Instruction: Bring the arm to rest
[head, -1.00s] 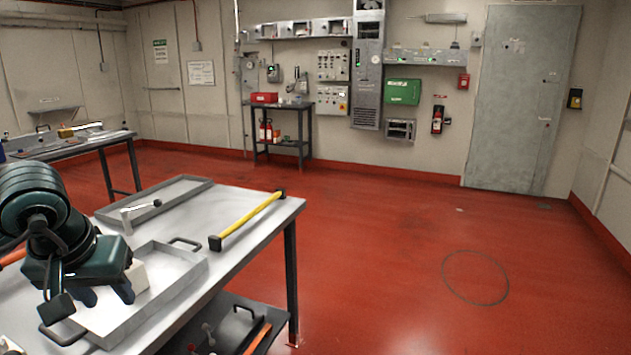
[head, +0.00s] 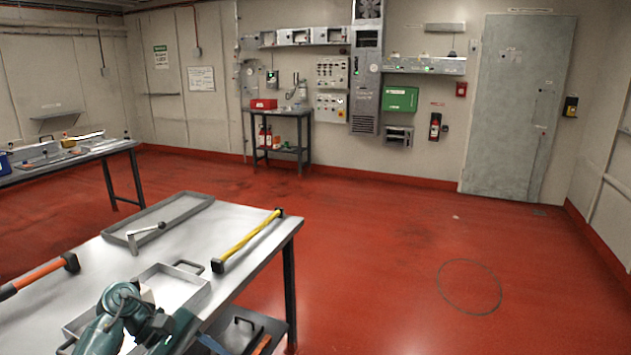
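My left arm (head: 122,302), teal and dark, shows at the bottom left of the head view, low over the near part of the grey table (head: 235,225). It covers part of the shallow grey tray with handles (head: 190,288). A small pale block (head: 147,294) shows partly behind the arm, at that tray. The end of this arm is partly cut off by the lower edge, so its fingers cannot be made out. My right gripper is not in view.
A yellow-handled bar (head: 248,241) lies along the table's right edge. An orange-handled bar (head: 40,276) is at the left. A second tray (head: 185,205) with a grey crank-shaped tool (head: 145,234) lies at the back. The red floor to the right is open.

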